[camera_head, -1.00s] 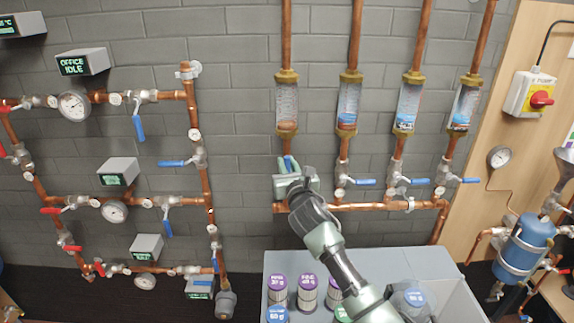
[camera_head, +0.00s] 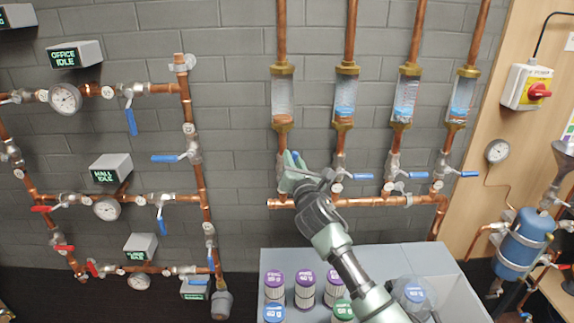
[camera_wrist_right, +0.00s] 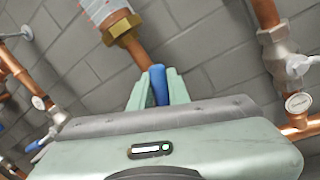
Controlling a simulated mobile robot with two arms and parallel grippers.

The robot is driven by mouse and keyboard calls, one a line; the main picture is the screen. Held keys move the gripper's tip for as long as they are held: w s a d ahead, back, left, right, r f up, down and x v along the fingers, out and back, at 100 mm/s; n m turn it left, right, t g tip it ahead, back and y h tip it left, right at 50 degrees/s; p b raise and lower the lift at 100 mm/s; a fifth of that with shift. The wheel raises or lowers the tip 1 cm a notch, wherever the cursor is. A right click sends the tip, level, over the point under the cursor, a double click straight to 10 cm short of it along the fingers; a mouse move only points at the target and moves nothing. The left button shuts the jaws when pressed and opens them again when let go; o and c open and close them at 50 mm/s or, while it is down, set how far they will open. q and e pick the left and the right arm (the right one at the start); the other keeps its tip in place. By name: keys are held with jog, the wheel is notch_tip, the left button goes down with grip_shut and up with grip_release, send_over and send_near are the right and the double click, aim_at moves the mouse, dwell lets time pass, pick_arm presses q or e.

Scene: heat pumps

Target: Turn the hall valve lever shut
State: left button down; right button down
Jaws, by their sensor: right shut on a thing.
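My right gripper (camera_head: 293,160) is shut on a blue lever (camera_wrist_right: 158,85) at the foot of the leftmost sight-glass column (camera_head: 282,97). In the right wrist view the lever stands between the two pale green fingers (camera_wrist_right: 158,88), below the brass fitting. The gripper hides the valve body under that lever. No name shows on the held lever. A display box reading HALL IDLE (camera_head: 111,168) hangs on the left pipe frame, with a gauge and a blue lever (camera_head: 161,220) pointing down beside it. My left gripper is not in view.
Three more columns to the right have blue levers (camera_head: 361,175) pointing right. A grey bench (camera_head: 385,257) with labelled canisters (camera_head: 305,289) lies under my right arm. A blue tank (camera_head: 524,243) and a red switch (camera_head: 538,90) are at the right. Copper pipes run close around the gripper.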

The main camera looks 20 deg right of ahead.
jog(key=shift+s+d+f+m+b, duration=0.1)
jog(key=shift+d+f+m+b, duration=0.25)
jog(key=shift+f+m, duration=0.2)
jog(key=d+f+m+h+b, duration=0.3)
jog(key=f+m+b, duration=0.2)
jog(key=m+b, duration=0.8)
jog(key=shift+s+f+m+t+h, duration=0.3)
jog(key=shift+s+m, duration=0.15)
jog(key=shift+m, duration=0.2)
jog(key=c, duration=1.4)
grip_release()
jog(key=shift+o, duration=0.3)
jog(key=shift+r, duration=0.15)
jog(key=v, duration=0.7)
jog(key=shift+s+b, duration=0.4)
jog(key=shift+b, duration=0.05)
